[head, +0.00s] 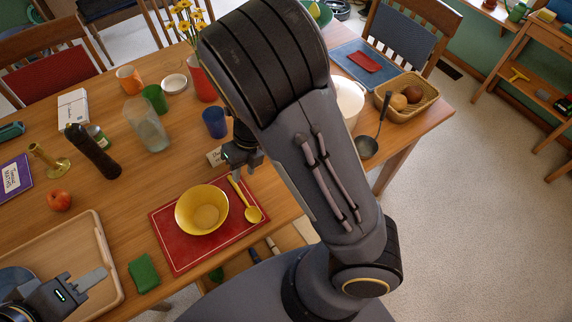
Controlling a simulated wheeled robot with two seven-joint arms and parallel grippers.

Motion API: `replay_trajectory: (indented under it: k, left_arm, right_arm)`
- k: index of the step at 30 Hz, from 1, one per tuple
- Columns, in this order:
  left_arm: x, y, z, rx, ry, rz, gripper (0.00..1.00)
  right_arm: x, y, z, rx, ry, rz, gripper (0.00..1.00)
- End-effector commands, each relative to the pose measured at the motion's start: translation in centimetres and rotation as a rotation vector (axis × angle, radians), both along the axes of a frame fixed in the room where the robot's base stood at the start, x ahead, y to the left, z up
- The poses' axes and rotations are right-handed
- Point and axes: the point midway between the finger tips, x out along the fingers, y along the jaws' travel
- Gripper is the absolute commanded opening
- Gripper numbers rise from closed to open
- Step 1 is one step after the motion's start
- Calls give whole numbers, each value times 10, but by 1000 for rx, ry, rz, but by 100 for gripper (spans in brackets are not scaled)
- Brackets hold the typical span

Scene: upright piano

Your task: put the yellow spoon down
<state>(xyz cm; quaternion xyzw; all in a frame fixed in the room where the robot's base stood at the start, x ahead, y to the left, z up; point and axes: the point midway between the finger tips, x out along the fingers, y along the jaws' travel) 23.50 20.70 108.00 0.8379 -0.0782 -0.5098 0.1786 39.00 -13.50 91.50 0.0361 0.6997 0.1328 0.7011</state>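The yellow spoon (251,213) is beside the right side of the yellow bowl (188,219), over the red placemat (170,249). Its handle points up the picture toward my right gripper (237,175). The fingertips are at the handle's end. I cannot tell whether they grip it, or whether the spoon rests fully on the mat. My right arm hides part of the table. My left gripper (92,279) is at the lower left above the wooden tray (108,262), away from the spoon; its finger opening cannot be made out.
A green sponge (144,272) lies left of the placemat. A dark pepper mill (94,152), an apple (59,200) and a glass (148,126) stand farther left. A ladle (368,146) and basket (422,105) are at right.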

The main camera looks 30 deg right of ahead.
Motion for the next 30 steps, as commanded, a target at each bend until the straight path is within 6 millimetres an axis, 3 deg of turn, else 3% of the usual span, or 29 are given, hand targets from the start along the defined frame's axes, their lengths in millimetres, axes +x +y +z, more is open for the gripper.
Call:
replay_trajectory:
  k: [5, 11, 16, 21, 25, 30]
  left_arm:
    - [0, 0, 0, 0, 0, 0, 36]
    - [0, 0, 0, 0, 0, 0, 36]
    - [0, 0, 0, 0, 0, 0, 36]
    - [0, 0, 0, 0, 0, 0, 36]
    - [0, 0, 0, 0, 0, 0, 36]
    - [0, 0, 0, 0, 0, 0, 36]
  right_arm:
    - [-29, 3, 38, 214, -153, 432, 31]
    - [-70, -10, 104, 286, -616, 1152, 31]
    - [-108, -33, 145, 12, -980, 1787, 31]
    - [-138, -56, 161, -396, -1041, 2335, 31]
    - [-151, -67, 165, -593, -958, 2591, 31]
    - [-156, -71, 165, -671, -902, 2704, 31]
